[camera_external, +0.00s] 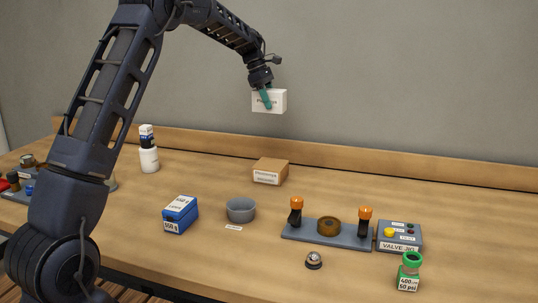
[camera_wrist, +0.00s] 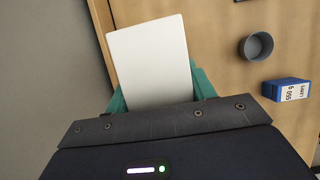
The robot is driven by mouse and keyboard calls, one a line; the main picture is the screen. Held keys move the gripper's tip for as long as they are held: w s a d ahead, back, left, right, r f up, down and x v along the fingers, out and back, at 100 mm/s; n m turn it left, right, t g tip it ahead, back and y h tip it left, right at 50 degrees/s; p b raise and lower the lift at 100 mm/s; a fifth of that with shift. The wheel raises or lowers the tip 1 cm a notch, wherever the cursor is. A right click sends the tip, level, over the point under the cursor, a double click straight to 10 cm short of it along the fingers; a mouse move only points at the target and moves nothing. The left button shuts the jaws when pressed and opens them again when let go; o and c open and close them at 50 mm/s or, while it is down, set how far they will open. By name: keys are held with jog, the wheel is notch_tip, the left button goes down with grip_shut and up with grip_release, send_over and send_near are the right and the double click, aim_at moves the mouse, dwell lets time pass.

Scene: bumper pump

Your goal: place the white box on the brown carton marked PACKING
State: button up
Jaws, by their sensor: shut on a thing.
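The white box (camera_external: 275,103) is held high above the table in the external view. My gripper (camera_external: 264,97) has green fingers and is shut on it. In the wrist view the white box (camera_wrist: 150,60) stands out from between the green fingers (camera_wrist: 160,95) and fills the middle of the picture. The brown carton (camera_external: 270,170) sits on the table near the back, below the held box and apart from it. It bears a white label whose text is too small to read surely. The carton does not show in the wrist view, where the held box may hide it.
A blue box (camera_external: 180,214) and a grey bowl (camera_external: 240,210) stand in front of the carton. To the right are a grey base with two orange-topped posts (camera_external: 328,233), a valve box (camera_external: 399,237) and a green-topped jar (camera_external: 410,271). A white bottle (camera_external: 149,159) stands back left.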

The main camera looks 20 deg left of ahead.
jog(key=shift+w+d+f, duration=0.1)
jog(key=shift+d+f, duration=0.1)
jog(key=shift+f, duration=0.1)
notch_tip(320, 180, down, 19)
jog(key=shift+f, duration=0.1)
dwell(0.4)
jog(key=shift+f, duration=0.15)
jog(key=o, duration=1.1)
